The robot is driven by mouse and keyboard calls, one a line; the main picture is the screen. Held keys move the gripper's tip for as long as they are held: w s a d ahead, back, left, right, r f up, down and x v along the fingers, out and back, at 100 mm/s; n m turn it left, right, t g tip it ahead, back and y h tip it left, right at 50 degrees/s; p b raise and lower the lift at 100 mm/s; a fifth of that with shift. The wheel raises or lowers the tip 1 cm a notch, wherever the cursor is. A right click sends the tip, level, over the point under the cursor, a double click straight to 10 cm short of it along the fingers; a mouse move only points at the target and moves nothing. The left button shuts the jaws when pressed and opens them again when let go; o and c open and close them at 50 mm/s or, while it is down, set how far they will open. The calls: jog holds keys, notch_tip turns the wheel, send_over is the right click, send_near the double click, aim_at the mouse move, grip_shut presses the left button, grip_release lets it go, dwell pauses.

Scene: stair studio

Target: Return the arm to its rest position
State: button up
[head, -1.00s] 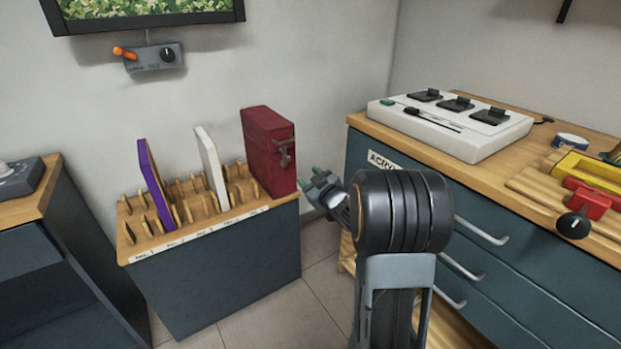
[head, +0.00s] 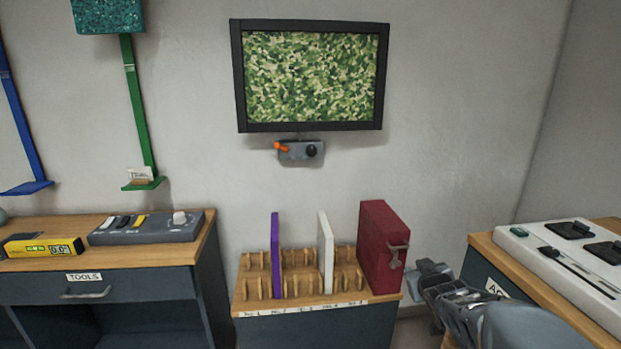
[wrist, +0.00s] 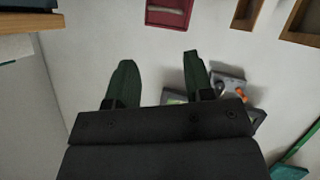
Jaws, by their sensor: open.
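My arm reaches in from the lower right of the head view. My gripper (head: 432,278) is to the right of the red binder-like box (head: 382,250), seen partly behind my own arm. In the wrist view its two dark green fingers (wrist: 158,62) are spread apart with nothing between them but pale wall. No object is held.
A slotted wooden rack (head: 300,305) holds a purple panel (head: 275,255), a white panel (head: 326,255) and the red box. A drawer cabinet with a white switch panel (head: 575,270) stands right. A tools desk (head: 90,270) stands left. A framed camouflage picture (head: 310,80) hangs above.

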jog(key=s+a+r+m+g+y+p, duration=0.1)
jog(key=s+a+r+g+p, duration=0.3)
jog(key=s+r+p, duration=0.4)
jog(key=s+a+r+m+g+y+p, duration=0.1)
jog(key=s+a+r+g+p, duration=0.4)
jog(key=s, duration=0.8)
notch_tip(320, 180, up, 3)
jog(key=a+p, duration=0.2)
jog(key=p, duration=0.1)
jog(key=shift+a, duration=0.2)
